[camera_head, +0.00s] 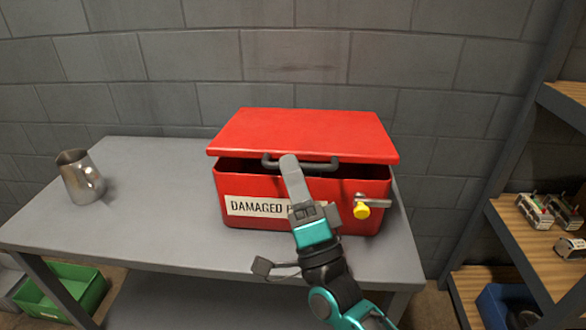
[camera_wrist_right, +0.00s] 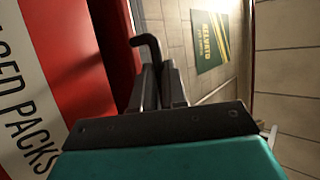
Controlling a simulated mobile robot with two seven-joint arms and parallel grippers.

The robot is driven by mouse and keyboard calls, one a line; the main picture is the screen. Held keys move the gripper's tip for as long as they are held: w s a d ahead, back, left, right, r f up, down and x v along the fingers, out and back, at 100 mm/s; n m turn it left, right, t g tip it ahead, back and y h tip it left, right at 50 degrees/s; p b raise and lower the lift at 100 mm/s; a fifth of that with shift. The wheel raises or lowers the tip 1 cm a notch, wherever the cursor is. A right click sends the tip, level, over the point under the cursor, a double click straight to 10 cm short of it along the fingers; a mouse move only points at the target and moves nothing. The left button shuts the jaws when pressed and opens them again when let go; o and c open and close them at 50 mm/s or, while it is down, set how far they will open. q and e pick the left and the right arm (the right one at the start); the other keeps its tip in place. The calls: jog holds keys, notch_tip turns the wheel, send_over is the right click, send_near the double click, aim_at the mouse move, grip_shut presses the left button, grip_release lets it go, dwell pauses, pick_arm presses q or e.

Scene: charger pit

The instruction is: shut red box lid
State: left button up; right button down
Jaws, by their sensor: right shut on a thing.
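The red box (camera_head: 232,184) stands on the grey table, its front label partly hidden by my gripper. Its red lid (camera_head: 310,132) is partly open, with a dark gap between its front edge and the box's rim. A dark grey handle (camera_head: 322,167) is on the lid's front edge; its bent end shows in the right wrist view (camera_wrist_right: 150,44). My right gripper (camera_head: 290,165) is in front of the box, shut on the handle. In the right wrist view its fingers (camera_wrist_right: 160,75) are close together at the handle. My left gripper is out of view.
A metal jug (camera_head: 80,176) stands on the left of the table (camera_head: 130,220), with clear surface between. A latch with a yellow knob (camera_head: 362,210) sticks out at the box's front right. A shelf (camera_head: 520,235) stands at right, a green crate (camera_head: 65,290) at lower left.

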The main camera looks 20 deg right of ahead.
jog(key=shift+w+d+f+h, duration=0.25)
jog(key=shift+w+f+h, duration=0.05)
jog(key=c, duration=1.4)
grip_release()
jog(key=shift+c, duration=0.2)
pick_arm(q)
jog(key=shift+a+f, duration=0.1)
pick_arm(e)
jog(key=v, duration=1.3)
jog(key=shift+s+a+r, duration=0.1)
jog(key=shift+r, duration=0.05)
jog(key=shift+s, duration=0.1)
